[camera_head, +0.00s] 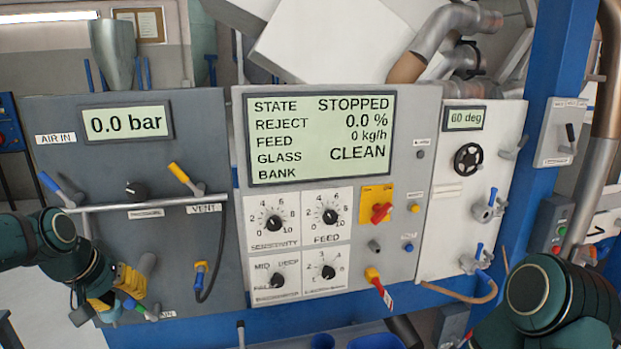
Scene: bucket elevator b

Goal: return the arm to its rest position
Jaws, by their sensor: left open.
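My left gripper (118,296) is at the lower left, in front of the lower left corner of the dark grey panel (110,240). It is open, and I see nothing held in it. It is close to a yellow and blue fitting by a partly hidden label; I cannot tell whether they touch. My left arm (55,235) comes in from the left edge, bent downward at the wrist. My right arm (540,300) shows as a large dark green joint at the lower right; its gripper is not in view.
A yellow-handled vent lever (183,177) and a blue-handled air lever (52,185) stick out above the left gripper. A black hose (215,262) hangs nearby. The control panel (400,240) shows STOPPED and CLEAN. A blue post (550,120) stands at the right.

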